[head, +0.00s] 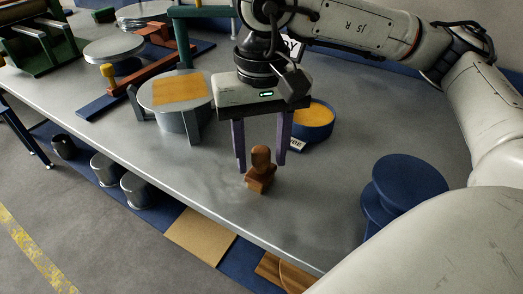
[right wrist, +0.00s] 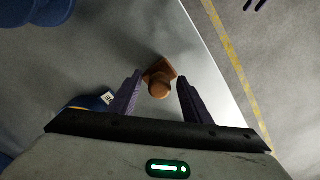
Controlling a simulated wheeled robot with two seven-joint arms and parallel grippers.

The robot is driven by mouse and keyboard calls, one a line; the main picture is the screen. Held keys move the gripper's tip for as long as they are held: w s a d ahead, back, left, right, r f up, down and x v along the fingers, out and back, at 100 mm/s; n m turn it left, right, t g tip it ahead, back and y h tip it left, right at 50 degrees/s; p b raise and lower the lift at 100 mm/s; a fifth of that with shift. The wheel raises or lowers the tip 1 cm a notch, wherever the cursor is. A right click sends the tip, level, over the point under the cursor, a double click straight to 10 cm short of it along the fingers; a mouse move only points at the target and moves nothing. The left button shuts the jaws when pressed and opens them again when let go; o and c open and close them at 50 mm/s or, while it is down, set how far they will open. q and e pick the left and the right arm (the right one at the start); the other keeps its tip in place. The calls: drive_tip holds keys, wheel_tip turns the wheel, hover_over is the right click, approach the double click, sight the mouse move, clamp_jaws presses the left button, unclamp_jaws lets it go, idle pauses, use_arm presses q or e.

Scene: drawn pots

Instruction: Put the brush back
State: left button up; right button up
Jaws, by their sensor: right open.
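The brush (head: 260,178) is a small brown wooden piece with a rounded knob on a blocky base. It stands on the grey table near the front edge. My right gripper (head: 261,166) is open above it, with its two purple fingers pointing down on either side of the knob. In the right wrist view the brush (right wrist: 160,87) shows between the spread fingertips, with a gap on both sides. My left gripper is not in view.
A blue bowl with yellow contents (head: 315,115) and a small label stand just behind my right gripper. A grey round pot stand with a yellow square (head: 180,89) is to the left. A blue round stand (head: 410,178) is at right. The table's front edge is close.

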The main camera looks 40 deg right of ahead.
wheel_tip(320, 180, up, 12)
drive_tip(key=p, duration=0.1)
drive_tip(key=shift+p, duration=0.35)
